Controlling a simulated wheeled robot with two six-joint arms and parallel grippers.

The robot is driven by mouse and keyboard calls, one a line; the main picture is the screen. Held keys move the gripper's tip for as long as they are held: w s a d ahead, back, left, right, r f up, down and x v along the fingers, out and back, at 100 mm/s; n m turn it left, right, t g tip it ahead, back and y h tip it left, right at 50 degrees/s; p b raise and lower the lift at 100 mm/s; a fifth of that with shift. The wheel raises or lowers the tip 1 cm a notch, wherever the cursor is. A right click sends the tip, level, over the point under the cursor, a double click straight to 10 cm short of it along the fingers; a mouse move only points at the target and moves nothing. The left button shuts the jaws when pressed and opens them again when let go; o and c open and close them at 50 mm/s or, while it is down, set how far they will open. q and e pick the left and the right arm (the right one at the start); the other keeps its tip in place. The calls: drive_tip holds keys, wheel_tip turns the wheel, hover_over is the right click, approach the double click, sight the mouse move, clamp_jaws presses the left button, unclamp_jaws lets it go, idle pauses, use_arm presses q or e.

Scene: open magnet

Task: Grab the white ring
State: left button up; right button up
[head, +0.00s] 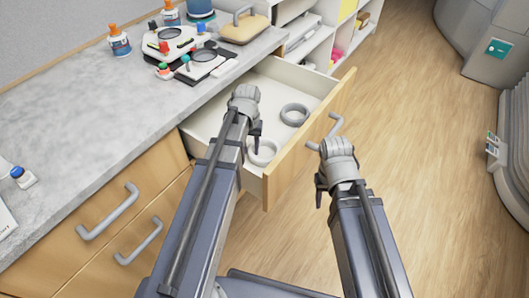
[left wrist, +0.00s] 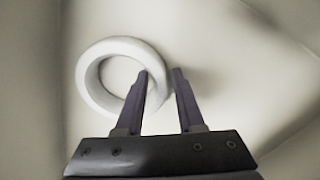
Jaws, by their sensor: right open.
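The white ring (head: 268,159) lies in the open drawer, partly hidden by my left arm in the head view. The left wrist view shows most of the white ring (left wrist: 98,95), lying flat on the drawer floor. My left gripper (head: 256,140) is inside the drawer, pointing down at the ring. In the left wrist view its fingers (left wrist: 161,72) are apart, one over the ring's hole and one just outside its right rim. Whether they touch the rim cannot be told. My right gripper (head: 319,196) is open and empty outside the drawer, near its front.
A grey ring (head: 294,114) lies further back in the drawer (head: 312,80). The drawer front has a grey handle (head: 335,127) close to my right gripper. The counter (head: 90,105) at the left holds bottles and lab devices. The wooden floor at the right is clear.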

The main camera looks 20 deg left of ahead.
use_arm(q)
clamp_jaws()
drive_tip(key=shift+r, duration=0.2)
idle(0.5)
wheel_tip(320, 180, up, 10)
drive_tip(key=p, duration=1)
